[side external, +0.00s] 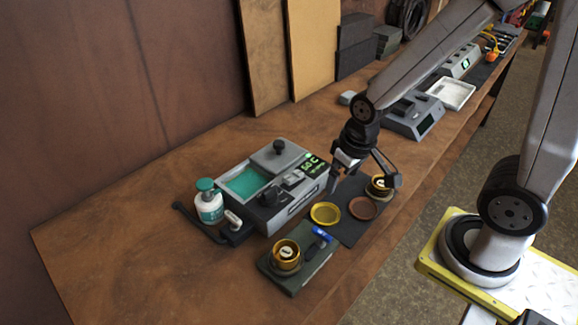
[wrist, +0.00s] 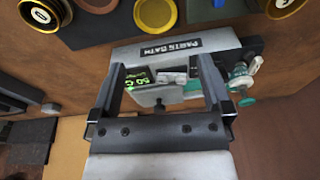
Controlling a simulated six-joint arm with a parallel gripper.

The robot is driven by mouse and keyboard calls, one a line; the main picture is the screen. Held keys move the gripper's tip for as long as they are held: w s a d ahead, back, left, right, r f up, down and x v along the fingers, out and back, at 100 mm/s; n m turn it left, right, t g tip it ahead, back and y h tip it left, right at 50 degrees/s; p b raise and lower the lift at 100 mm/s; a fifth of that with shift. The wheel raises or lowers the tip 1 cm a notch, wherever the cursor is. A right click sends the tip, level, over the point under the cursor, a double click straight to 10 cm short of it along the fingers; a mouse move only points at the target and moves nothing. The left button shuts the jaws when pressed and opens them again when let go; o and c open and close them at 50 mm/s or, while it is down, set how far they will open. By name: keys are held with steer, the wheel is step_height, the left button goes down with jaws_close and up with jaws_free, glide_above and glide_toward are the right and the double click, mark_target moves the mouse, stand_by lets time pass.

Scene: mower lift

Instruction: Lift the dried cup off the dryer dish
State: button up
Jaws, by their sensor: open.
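One gold cup with a pale centre (side external: 381,184) stands at the right end of the dark mat. It also shows at the top left of the wrist view (wrist: 44,13). A second gold cup (side external: 287,252) sits on a grey-green block, and part of it shows in the wrist view (wrist: 282,5). I cannot tell which one is the dried cup or which support is the dryer dish. My gripper (side external: 335,184) is open and empty, beside the parts bath's right front corner and apart from both cups. Its two fingers show in the wrist view (wrist: 160,64).
An empty-looking gold dish (side external: 325,213) and a brown dish (side external: 362,208) lie on the mat (side external: 347,232) between the cups. A grey device (side external: 412,118) stands farther right.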

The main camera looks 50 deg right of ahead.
steer(key=m+g+y, duration=0.6)
steer(key=m+y, duration=0.6)
steer(key=m, duration=0.1)
glide_toward(284, 255)
steer(key=shift+s+a+f, duration=0.1)
steer(key=shift+s+f, duration=0.05)
steer(key=shift+s, duration=0.35)
steer(key=shift+s+a+f, duration=0.1)
steer(key=shift+s+f, duration=0.05)
steer(key=shift+s, duration=0.35)
steer(key=shift+w+a+m+t+y, duration=0.3)
steer(key=shift+w+m+y, duration=0.2)
steer(key=shift+m, duration=0.1)
steer(key=shift+x, duration=1.3)
steer(key=shift+f, duration=0.1)
steer(key=shift+x, duration=2.5)
steer(key=shift+f, duration=0.2)
